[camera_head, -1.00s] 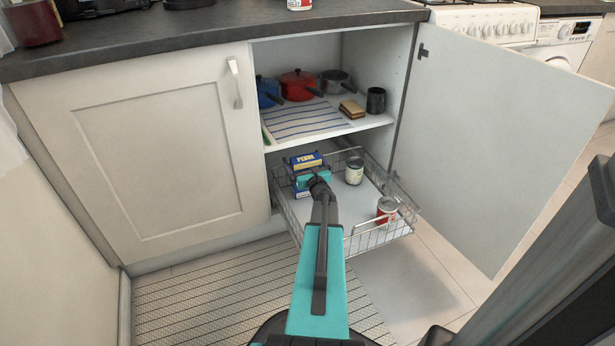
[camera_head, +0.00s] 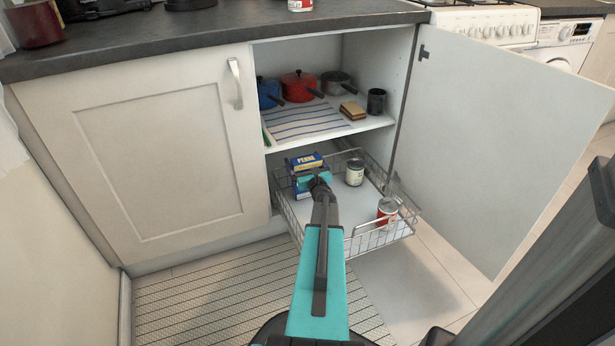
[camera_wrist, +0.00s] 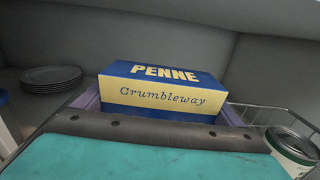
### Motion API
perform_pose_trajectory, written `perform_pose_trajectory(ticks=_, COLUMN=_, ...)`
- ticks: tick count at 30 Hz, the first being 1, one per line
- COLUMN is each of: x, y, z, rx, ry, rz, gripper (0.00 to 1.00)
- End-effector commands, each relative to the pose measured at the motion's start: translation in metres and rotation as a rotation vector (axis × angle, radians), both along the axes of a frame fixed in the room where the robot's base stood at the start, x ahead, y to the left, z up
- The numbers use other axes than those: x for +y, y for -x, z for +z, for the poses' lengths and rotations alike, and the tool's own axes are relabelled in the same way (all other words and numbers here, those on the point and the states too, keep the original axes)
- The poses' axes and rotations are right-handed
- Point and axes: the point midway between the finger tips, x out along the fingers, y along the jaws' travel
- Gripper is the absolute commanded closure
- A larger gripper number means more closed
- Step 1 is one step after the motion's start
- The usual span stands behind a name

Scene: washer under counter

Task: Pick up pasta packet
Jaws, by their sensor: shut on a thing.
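The pasta packet is a blue and yellow box marked PENNE (camera_head: 306,161), at the left back of the pull-out wire basket (camera_head: 363,240). In the wrist view the packet (camera_wrist: 163,90) stands straight ahead, with its yellow front reading "Crumbleway". My gripper (camera_head: 306,172) is at the packet and shut on it. I cannot tell whether the packet's base touches the basket floor.
Two cans stand in the basket, one behind (camera_head: 354,172) and one at the front right (camera_head: 387,209). The shelf above holds pots (camera_head: 299,86), a striped cloth (camera_head: 303,120) and a mug (camera_head: 376,101). The open cabinet door (camera_head: 500,140) bounds the right side. Plates (camera_wrist: 52,78) sit to the left.

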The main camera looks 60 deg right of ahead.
Motion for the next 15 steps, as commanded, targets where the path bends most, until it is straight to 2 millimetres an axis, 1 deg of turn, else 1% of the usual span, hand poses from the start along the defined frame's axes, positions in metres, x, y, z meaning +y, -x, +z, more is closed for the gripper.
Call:
perform_pose_trajectory(ticks=8, x=0.0, y=0.0, z=0.002, rx=-0.001, ry=0.001, rz=0.0, gripper=0.69)
perform_pose_trajectory(ticks=11, x=0.0, y=0.0, z=0.006, rx=-0.002, ry=0.001, rz=0.0, gripper=0.69)
perform_pose_trajectory(ticks=15, x=0.0, y=0.001, z=0.016, rx=-0.002, ry=0.001, rz=0.0, gripper=0.69)
